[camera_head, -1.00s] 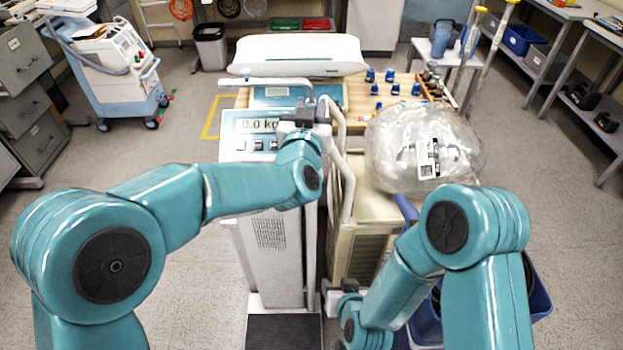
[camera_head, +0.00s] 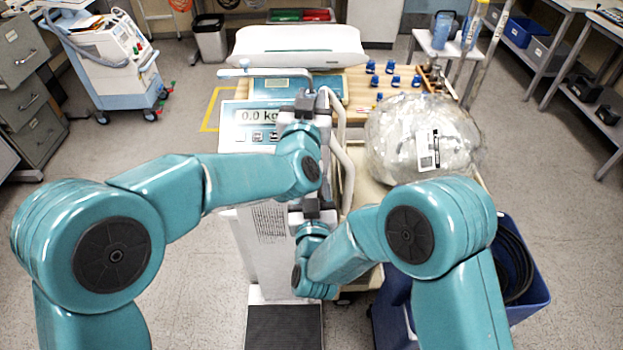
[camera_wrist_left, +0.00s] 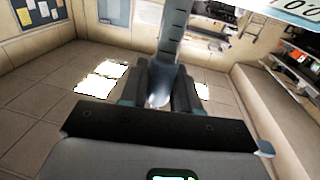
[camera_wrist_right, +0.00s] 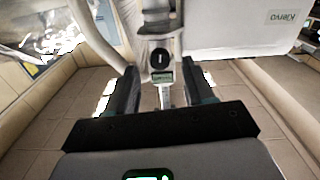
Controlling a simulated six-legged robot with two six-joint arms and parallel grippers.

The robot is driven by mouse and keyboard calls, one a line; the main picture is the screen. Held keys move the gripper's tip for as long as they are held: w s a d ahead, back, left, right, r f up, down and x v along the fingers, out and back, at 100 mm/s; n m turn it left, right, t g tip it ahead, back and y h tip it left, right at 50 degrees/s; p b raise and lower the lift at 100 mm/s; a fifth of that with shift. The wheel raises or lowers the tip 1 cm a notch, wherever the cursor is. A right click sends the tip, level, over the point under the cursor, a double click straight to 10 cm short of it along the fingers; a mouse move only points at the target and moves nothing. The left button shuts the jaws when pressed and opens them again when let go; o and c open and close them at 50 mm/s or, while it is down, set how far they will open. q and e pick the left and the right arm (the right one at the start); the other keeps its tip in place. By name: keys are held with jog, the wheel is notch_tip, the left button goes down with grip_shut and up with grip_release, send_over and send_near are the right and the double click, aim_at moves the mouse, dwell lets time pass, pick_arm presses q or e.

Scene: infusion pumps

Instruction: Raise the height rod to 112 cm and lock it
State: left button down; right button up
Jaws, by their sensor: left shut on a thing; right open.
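The height rod is a thin pale upright on the scale column (camera_head: 262,215), with a flat headpiece (camera_head: 262,72) pointing left at its top. In the left wrist view the rod (camera_wrist_left: 174,38) shows dark scale marks. My left gripper (camera_head: 303,106) is shut on the rod beside the scale's display, which reads 0.0 kg. My right gripper (camera_head: 313,207) is lower on the column. In the right wrist view its fingers (camera_wrist_right: 160,95) are open, with a pale collar (camera_wrist_right: 158,48) bearing a round black mark and a small green label ahead and between them. Contact there cannot be told.
A cart behind the column carries a clear plastic-wrapped bundle (camera_head: 422,135). A blue bin (camera_head: 525,265) with a coiled black hose stands at right. The scale's black footplate (camera_head: 284,327) is on the floor below. Open floor lies to the left.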

jog(key=w, duration=0.2)
jog(key=shift+w, duration=0.3)
grip_shut()
jog(key=shift+m, duration=0.4)
jog(key=shift+f+m, duration=0.1)
jog(key=shift+m, duration=3.9)
